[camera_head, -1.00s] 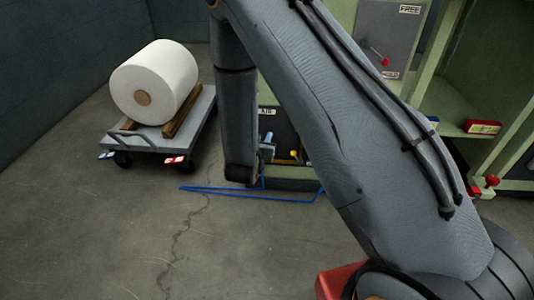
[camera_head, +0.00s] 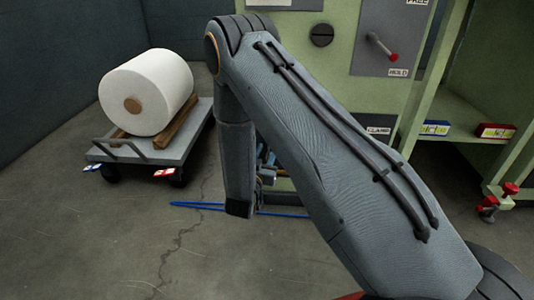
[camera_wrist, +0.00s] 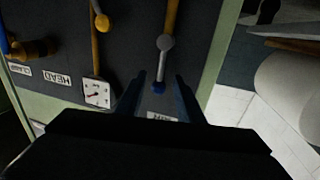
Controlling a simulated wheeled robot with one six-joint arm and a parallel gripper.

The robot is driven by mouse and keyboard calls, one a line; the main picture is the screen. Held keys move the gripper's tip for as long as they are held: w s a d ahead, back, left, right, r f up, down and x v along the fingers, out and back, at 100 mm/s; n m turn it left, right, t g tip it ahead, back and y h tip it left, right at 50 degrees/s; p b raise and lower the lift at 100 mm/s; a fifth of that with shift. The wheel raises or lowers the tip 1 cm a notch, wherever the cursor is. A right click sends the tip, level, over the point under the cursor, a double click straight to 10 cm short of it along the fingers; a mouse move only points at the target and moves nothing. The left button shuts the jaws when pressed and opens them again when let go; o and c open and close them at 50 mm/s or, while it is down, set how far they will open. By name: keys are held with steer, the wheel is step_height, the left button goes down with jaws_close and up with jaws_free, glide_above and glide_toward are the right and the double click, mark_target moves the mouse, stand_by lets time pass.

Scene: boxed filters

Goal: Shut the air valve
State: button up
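In the wrist view, a dark panel (camera_wrist: 125,50) carries valves on brass pipes.
A cart (camera_head: 150,150) with a white roll (camera_head: 147,90) stands left. A blue line (camera_head: 190,205) lies on the floor. Small boxes (camera_head: 495,131) sit on the right shelf.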

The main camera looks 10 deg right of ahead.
steer(key=shift+w+d, duration=0.35)
steer(key=shift+w, duration=0.3)
jaws_close()
